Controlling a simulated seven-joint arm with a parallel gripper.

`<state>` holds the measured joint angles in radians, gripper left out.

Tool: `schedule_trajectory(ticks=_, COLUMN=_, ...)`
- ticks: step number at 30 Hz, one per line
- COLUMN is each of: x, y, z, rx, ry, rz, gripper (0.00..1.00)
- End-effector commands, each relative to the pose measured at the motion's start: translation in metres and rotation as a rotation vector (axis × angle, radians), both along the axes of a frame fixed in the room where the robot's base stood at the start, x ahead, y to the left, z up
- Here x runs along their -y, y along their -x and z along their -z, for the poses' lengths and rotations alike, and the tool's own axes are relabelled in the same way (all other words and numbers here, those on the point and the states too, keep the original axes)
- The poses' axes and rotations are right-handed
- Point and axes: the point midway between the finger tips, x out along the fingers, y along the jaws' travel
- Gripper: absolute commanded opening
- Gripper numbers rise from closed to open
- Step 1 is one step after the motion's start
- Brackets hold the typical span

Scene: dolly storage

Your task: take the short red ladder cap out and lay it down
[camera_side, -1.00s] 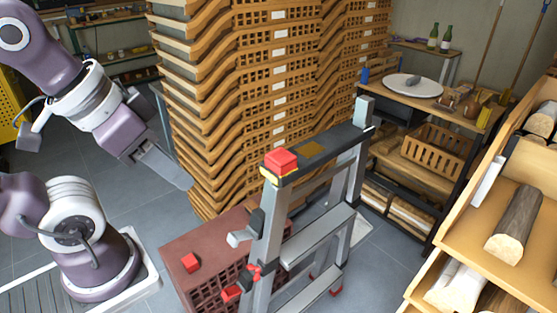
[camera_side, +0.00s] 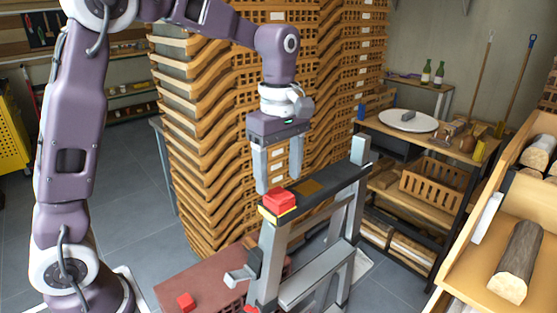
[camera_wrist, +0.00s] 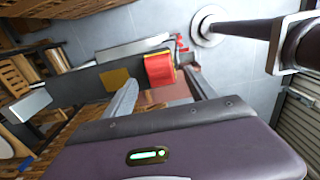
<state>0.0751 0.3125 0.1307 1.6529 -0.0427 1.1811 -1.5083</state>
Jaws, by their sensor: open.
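A short red cap (camera_side: 280,200) with a yellow lower edge sits on the near left end of the grey ladder's (camera_side: 325,190) dark top. It also shows in the wrist view (camera_wrist: 159,69), between my two fingers. My gripper (camera_side: 278,184) points down just above the cap. Its fingers are apart, with nothing held. I cannot tell whether the fingertips reach beside the cap's sides.
A reddish crate (camera_side: 215,283) stands beside the ladder, with a small red block (camera_side: 185,301) on it. Tall stacked wooden crates (camera_side: 215,130) rise close behind my gripper. A workbench (camera_side: 455,135) and a log shelf (camera_side: 475,245) are at right.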

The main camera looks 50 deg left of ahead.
Motion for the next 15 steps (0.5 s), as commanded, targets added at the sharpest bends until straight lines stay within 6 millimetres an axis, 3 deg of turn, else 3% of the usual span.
schedule_trajectory(ticks=6, x=0.0, y=0.001, z=0.035, rx=-0.002, ry=0.0, rz=0.002, gripper=0.66)
schedule_trajectory(ticks=15, x=0.0, y=0.0, z=0.042, rx=0.002, ry=0.0, rz=0.003, gripper=0.66)
